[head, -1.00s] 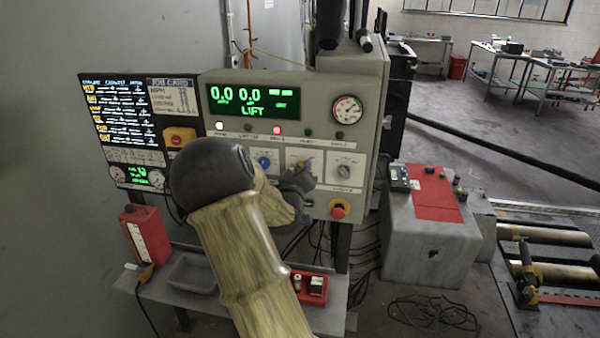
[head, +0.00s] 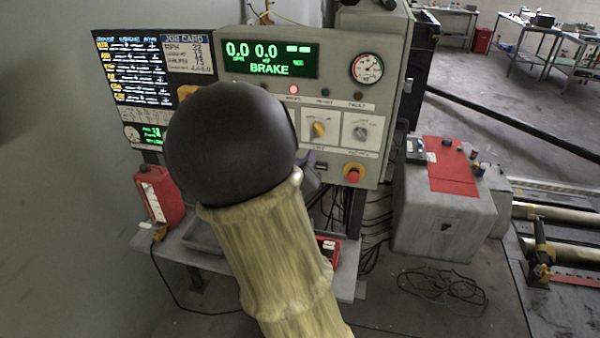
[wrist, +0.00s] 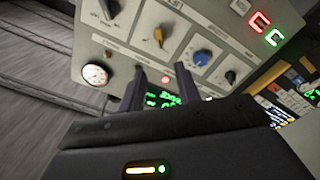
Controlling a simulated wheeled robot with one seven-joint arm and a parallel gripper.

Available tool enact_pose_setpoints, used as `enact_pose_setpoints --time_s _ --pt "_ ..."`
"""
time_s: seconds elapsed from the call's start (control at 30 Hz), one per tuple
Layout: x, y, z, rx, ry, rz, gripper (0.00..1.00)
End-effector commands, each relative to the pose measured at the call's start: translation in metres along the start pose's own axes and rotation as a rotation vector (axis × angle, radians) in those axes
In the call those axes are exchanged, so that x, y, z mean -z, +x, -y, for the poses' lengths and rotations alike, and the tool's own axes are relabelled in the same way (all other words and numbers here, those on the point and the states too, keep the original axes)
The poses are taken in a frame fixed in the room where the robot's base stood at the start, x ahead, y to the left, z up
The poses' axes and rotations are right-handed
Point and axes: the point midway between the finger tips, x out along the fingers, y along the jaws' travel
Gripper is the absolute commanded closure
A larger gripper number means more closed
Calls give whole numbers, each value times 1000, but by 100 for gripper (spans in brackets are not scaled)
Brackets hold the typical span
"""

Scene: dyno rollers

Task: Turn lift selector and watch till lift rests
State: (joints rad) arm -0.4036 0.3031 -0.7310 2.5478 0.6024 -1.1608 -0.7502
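The control panel (head: 395,115) carries a yellow selector knob (head: 319,129), its label too small to read. The knob also shows in the wrist view (wrist: 158,36), beyond my fingertips. The green display (head: 268,60) reads 0.0, 0.0 and BRAKE. My gripper (wrist: 160,85) has its two fingers apart with nothing between them, away from the knob. In the head view my arm hides most of the gripper and the panel's left controls. The roller bed (head: 565,250), at right, is cut off by the frame; I cannot tell whether any lift moves.
A grey selector knob (head: 360,132) and a red stop button (head: 352,174) are right of and below the yellow knob. A red light (head: 293,89) glows. A blue knob (wrist: 202,57) shows in the wrist view. A grey cabinet (head: 440,210) stands at right; cable lies on the floor.

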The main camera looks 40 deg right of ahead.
Motion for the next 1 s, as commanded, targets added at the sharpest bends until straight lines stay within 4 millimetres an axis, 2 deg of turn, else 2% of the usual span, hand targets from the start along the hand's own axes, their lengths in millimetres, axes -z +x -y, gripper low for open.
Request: enact_pose_setpoints --time_s 0.5,1.0 --pt "-4 -23 2 1 5 2 67" --pt "-2 -25 1 2 2 5 67"
